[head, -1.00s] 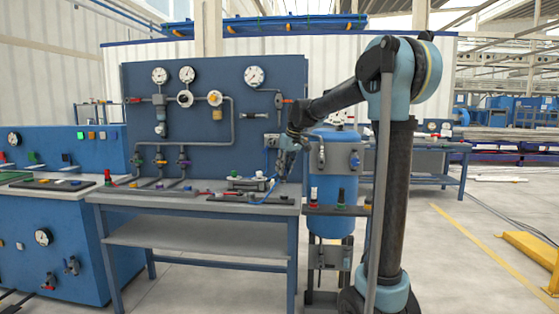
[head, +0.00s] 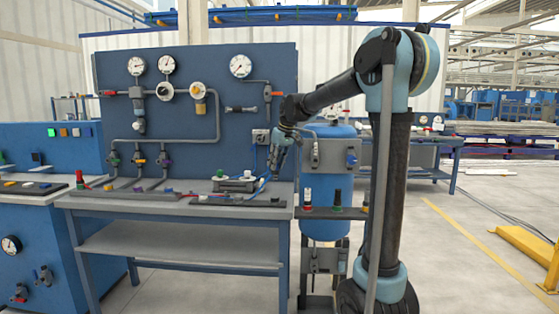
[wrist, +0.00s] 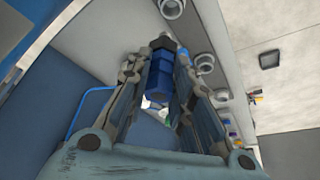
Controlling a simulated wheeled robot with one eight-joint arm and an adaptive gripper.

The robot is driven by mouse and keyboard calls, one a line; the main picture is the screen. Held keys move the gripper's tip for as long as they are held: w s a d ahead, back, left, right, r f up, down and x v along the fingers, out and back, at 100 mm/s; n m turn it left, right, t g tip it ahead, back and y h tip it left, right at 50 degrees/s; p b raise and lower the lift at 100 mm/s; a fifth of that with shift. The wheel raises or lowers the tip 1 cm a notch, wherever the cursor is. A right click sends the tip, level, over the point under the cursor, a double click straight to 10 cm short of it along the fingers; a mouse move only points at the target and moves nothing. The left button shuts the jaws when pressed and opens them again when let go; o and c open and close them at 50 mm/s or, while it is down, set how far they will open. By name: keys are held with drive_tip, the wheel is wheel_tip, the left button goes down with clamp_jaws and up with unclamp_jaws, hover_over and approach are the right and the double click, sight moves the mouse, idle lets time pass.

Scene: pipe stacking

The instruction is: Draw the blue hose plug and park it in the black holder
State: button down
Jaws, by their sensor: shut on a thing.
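My gripper (head: 271,174) hangs down over the right end of the grey workbench (head: 180,247). In the wrist view my gripper (wrist: 162,62) has its two fingers on either side of the blue plug (wrist: 158,76), shut on it. The plug has a dark collar at its far end. A thin blue hose (wrist: 88,103) curves at the left of the fingers; a blue hose also shows by the gripper in the head view (head: 262,186). A low dark strip (head: 228,200) lies on the bench beside the gripper; I cannot tell whether it is the black holder.
A dark blue panel (head: 190,110) with gauges and pipes stands behind the bench. A blue tank (head: 322,190) stands close to the bench's right end. In the wrist view, round pale fittings (wrist: 204,63) line a grey bar right of the fingers.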

sight(276, 175)
drive_tip(key=f, duration=0.5)
drive_tip(key=shift+s+a+f, duration=0.1)
drive_tip(key=shift+a+f, duration=0.15)
drive_tip(key=shift+a, duration=0.05)
drive_tip(key=shift+f, duration=0.6)
drive_tip(key=shift+s+d, duration=0.15)
drive_tip(key=shift+f, duration=1.55)
idle(1.2)
drive_tip(key=c, duration=1.3)
unclamp_jaws()
drive_tip(key=shift+c, duration=0.2)
drive_tip(key=shift+r, duration=0.1)
